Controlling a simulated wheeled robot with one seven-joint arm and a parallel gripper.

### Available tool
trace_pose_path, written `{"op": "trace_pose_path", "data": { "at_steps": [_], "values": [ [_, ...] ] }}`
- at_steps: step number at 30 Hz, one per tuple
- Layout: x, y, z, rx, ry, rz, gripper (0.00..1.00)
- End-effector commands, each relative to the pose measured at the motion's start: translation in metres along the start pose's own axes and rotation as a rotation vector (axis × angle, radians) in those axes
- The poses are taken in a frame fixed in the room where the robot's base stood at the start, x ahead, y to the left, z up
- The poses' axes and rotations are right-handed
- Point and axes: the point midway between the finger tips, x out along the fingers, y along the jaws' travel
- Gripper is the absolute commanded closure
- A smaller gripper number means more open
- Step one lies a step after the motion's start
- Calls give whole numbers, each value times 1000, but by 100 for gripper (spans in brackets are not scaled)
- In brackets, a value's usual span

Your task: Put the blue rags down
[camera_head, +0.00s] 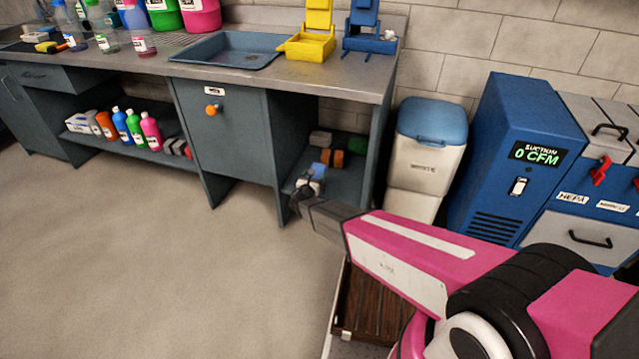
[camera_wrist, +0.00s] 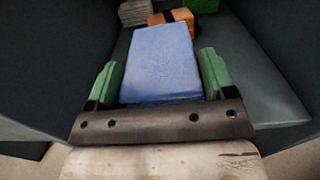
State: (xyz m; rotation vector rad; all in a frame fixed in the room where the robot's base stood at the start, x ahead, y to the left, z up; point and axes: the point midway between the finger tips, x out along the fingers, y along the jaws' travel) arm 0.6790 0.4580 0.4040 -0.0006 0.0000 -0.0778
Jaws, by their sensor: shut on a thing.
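The blue rags (camera_wrist: 163,62) are a folded pale-blue block between the two green fingertips of my gripper (camera_wrist: 160,85) in the wrist view. My gripper is shut on them. In the head view my gripper (camera_head: 307,184) reaches into the open lower bay at the right end of the workbench, with the blue rags (camera_head: 318,170) at its tip. The rags are over the bay's shelf (camera_head: 345,184); I cannot tell whether they touch it. Part of the rags is hidden by my gripper.
Behind the rags on the shelf are an orange bundle with a dark band (camera_head: 332,158), a grey bundle (camera_head: 320,138) and a green one (camera_head: 357,145). Bare shelf shows right of the rags. A white bin with a blue lid (camera_head: 430,135) stands right of the bench.

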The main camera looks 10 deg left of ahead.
Motion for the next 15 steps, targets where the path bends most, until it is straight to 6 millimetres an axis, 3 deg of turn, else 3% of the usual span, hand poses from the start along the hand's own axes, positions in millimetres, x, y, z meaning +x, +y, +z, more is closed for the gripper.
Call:
{"op": "trace_pose_path", "data": {
  "at_steps": [1,6,15],
  "values": [
    [13,-1,-8,0,0,-2,58],
    [36,-8,-22,-1,-1,-2,58],
    [43,-9,-37,0,0,0,58]
  ]
}}
